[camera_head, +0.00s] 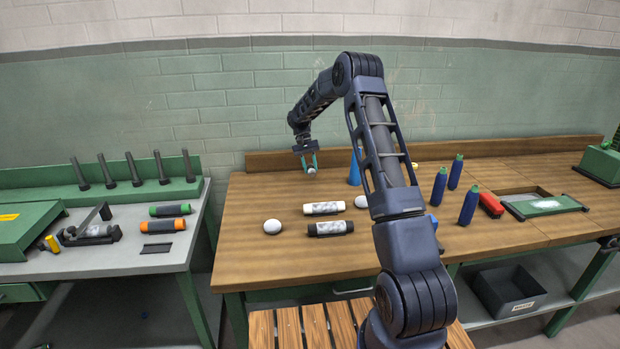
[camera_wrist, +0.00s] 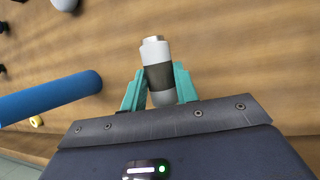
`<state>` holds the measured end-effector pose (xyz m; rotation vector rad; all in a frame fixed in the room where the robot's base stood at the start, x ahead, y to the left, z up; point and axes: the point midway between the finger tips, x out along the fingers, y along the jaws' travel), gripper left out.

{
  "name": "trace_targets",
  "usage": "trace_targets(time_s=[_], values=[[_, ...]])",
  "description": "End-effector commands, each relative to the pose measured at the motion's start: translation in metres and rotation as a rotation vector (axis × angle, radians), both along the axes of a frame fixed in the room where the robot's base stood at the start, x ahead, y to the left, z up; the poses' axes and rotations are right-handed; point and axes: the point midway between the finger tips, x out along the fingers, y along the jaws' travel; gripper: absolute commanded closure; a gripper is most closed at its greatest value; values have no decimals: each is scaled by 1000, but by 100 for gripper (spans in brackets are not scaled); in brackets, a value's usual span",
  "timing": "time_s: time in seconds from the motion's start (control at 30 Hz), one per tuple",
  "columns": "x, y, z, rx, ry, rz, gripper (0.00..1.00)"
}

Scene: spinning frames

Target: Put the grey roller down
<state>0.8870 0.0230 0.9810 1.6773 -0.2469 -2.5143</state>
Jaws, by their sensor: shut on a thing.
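My gripper (camera_head: 308,160) is over the rear part of the wooden table, close to its low back board. In the wrist view its teal fingers (camera_wrist: 160,88) are shut on the grey roller (camera_wrist: 155,52), a pale cylinder with a dark band between the fingers and a metal end. The roller's end shows small and round in the head view (camera_head: 311,171). I cannot tell whether the roller touches the wooden table (camera_head: 260,195) or hangs just above it.
White (camera_head: 323,208) and black (camera_head: 331,228) rollers and a white ball (camera_head: 272,226) lie nearer the front. Blue bottles (camera_head: 469,205) stand at right. The table's left rear is clear.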

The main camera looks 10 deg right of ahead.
Motion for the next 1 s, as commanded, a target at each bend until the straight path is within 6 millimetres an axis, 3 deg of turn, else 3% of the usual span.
trace_targets(time_s=[0.27, 0.53, 1.0], values=[[0, 0, -17, 0, 1, 0, 97], [0, 1, -50, 1, 0, 0, 97], [0, 0, -56, 0, 0, 0, 97]])
